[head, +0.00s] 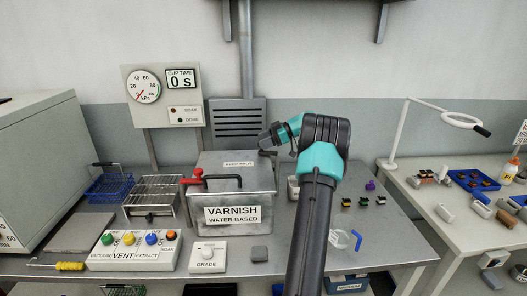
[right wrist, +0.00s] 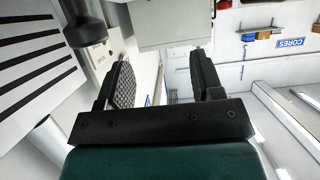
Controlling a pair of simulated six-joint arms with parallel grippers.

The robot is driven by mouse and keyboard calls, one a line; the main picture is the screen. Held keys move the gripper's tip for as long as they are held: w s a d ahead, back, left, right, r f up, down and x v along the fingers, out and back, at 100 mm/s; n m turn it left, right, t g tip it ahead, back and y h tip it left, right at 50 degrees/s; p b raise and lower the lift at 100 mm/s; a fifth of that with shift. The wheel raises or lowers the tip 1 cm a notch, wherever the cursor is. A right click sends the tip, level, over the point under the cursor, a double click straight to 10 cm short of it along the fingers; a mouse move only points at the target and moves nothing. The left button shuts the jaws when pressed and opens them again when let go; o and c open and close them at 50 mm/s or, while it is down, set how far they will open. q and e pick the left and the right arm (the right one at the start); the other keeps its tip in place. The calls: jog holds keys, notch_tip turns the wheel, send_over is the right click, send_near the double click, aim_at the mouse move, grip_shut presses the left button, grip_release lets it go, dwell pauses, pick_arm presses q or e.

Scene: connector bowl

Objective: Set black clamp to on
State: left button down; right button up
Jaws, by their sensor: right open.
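A grey metal tank (head: 235,192) labelled VARNISH WATER BASED stands in the middle of the bench with its lid on. A red clamp (head: 193,179) is at its left edge. A dark part at the tank's right rear edge, which looks like the black clamp (head: 267,153), is partly hidden by my right gripper (head: 268,138). That gripper is just above and behind it, its jaws apart and empty in the right wrist view (right wrist: 160,70). A dark rounded knob (right wrist: 86,28) shows there outside the left finger; I cannot tell if it is the clamp. My left gripper is out of view.
A gauge panel (head: 161,96) stands behind the bench, reading 0 s. A wire rack (head: 152,196), a blue basket (head: 109,187) and a vent button box (head: 133,251) are left of the tank. A GRADE dial box (head: 208,256) is in front. My right arm crosses the bench's right part.

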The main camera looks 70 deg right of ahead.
jog(key=s+a+r, duration=0.1)
jog(key=s+a, duration=0.2)
jog(key=a, duration=0.6)
jog(key=shift+s+a, duration=0.4)
jog(key=shift+w, duration=0.1)
